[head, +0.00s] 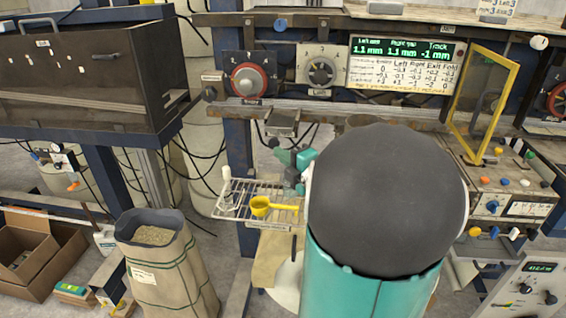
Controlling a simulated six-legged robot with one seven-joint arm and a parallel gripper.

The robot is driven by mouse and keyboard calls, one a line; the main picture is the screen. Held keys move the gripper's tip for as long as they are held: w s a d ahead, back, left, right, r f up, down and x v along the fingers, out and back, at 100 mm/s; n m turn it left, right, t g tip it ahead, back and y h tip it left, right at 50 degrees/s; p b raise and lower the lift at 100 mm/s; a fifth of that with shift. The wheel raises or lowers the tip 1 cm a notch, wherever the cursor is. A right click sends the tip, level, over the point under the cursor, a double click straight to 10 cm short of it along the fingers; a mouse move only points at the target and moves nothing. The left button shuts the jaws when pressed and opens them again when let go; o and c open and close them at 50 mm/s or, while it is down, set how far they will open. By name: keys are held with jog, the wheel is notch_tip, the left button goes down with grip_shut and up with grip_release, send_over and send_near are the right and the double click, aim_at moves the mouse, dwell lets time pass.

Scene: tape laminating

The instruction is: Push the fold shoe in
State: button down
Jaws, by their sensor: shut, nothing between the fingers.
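My gripper (274,144) shows only in part, as a small teal and dark end left of my large arm links, just below the long rail. It looks shut and empty. A small grey metal block (283,122) hangs under the rail just above it. I cannot tell for sure whether this block is the fold shoe. The dark dome and teal casing of my arm hide the middle of the machine. The green display (408,48) reads 1.1 mm left, 1.1 mm right and -1 mm track.
A red dial (249,80) and a black dial (320,71) sit above the rail. A wire rack (236,200) holds a yellow scoop (260,206). A yellow frame (484,104) stands at the right. An open sack (168,260) and a cardboard box (28,252) stand at the lower left.

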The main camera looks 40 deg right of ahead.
aim_at(291, 133)
jog(key=shift+d, duration=0.1)
jog(key=w+d, duration=0.2)
jog(key=d, duration=0.1)
jog(key=w+d, duration=0.2)
jog(key=d, duration=0.1)
jog(key=w+d, duration=0.3)
jog(key=shift+w, duration=0.1)
jog(key=shift+d+r, duration=0.15)
jog(key=shift+d, duration=0.1)
jog(key=shift+w, duration=0.1)
jog(key=shift+s+d, duration=0.1)
jog(key=shift+s, duration=0.2)
jog(key=s+a, duration=0.1)
jog(key=s, duration=0.6)
jog(key=shift+f, duration=0.3)
jog(key=shift+a+r, duration=0.15)
